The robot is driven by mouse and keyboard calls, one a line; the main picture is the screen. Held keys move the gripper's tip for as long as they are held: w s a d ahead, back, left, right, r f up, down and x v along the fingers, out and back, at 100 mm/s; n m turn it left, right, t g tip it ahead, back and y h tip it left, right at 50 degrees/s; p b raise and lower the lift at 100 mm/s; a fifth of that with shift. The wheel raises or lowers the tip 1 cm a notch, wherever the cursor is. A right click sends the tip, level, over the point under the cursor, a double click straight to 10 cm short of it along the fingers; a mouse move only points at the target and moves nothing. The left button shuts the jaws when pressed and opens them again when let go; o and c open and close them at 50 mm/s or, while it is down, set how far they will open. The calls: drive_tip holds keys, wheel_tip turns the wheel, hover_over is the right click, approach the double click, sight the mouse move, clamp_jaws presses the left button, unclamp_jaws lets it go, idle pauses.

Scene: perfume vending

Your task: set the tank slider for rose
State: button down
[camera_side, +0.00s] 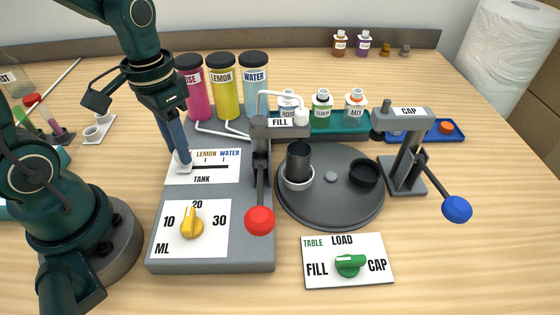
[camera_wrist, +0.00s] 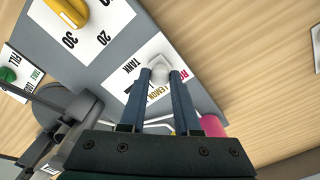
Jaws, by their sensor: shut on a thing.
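The tank panel (camera_side: 203,175) is a white card lettered ROSE, LEMON and WATER above a dark slot. The white slider knob (camera_side: 184,167) is at the ROSE end, at the left of the slot. My gripper (camera_side: 182,165) points down at the panel, with its blue fingers shut on the knob. In the wrist view the knob (camera_wrist: 160,74) sits between the two fingertips, beside the partly covered ROSE lettering. The pink rose tank (camera_side: 193,95) stands behind the panel, beside the yellow lemon tank (camera_side: 225,92) and the pale blue water tank (camera_side: 255,85).
The yellow ML dial (camera_side: 191,224) is in front of the tank panel and points near 20. The red-knobbed fill lever (camera_side: 259,219) stands to the right. Beyond it are the turntable (camera_side: 330,211) with a dark cup (camera_side: 298,160), the blue-knobbed cap lever (camera_side: 457,208) and the green table dial (camera_side: 350,265).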

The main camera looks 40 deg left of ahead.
drive_tip(key=shift+s+a, duration=0.15)
drive_tip(key=shift+a, duration=0.05)
drive_tip(key=c, duration=0.6)
unclamp_jaws()
drive_tip(key=shift+r, duration=2.55)
drive_tip(key=shift+d+r, duration=0.15)
drive_tip(key=shift+s+d+r+t, duration=0.45)
drive_tip(key=shift+d+r+t, duration=0.15)
drive_tip(key=shift+d+t, duration=0.25)
drive_tip(key=shift+s+d+r+t, duration=0.4)
drive_tip(key=shift+d+r+t, duration=0.2)
drive_tip(key=shift+t, duration=0.35)
drive_tip(key=shift+s+d+r+t, duration=0.45)
drive_tip(key=shift+d+r+t, duration=0.1)
drive_tip(key=shift+d+t, duration=0.3)
